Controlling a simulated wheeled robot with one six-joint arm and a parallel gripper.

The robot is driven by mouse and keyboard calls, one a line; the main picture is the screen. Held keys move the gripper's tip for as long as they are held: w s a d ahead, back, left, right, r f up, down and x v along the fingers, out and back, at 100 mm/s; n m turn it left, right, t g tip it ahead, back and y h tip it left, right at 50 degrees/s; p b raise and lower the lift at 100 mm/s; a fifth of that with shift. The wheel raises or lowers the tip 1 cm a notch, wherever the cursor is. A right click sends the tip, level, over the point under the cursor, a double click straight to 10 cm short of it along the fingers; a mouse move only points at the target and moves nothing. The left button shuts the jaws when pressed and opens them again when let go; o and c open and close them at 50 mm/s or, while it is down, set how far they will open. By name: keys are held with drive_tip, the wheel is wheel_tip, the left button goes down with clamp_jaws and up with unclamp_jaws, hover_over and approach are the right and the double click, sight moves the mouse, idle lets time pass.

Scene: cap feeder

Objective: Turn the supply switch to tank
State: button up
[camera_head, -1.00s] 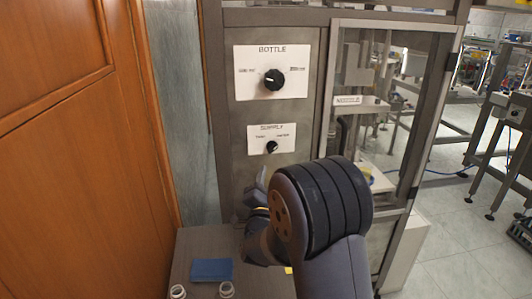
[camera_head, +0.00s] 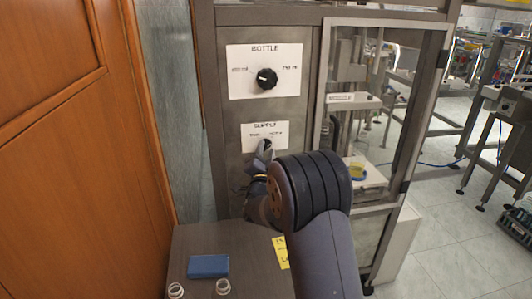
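The supply switch is a small black knob on a white plate (camera_head: 279,131) labelled SUPPLY, on the grey cabinet front. My gripper (camera_head: 263,148) is in front of that plate and covers most of the knob. Whether it touches the knob, and whether its fingers are open or shut, cannot be told. The plate's small labels are too blurred to read fully, and the knob's pointer is hidden.
Above is a BOTTLE plate with a larger black knob (camera_head: 267,79). Below, a grey surface holds a blue block (camera_head: 208,266), two white rings (camera_head: 223,286) and a yellow label (camera_head: 281,252). A glazed door (camera_head: 384,110) stands right, a wooden door (camera_head: 75,150) left.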

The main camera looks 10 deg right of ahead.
clamp_jaws()
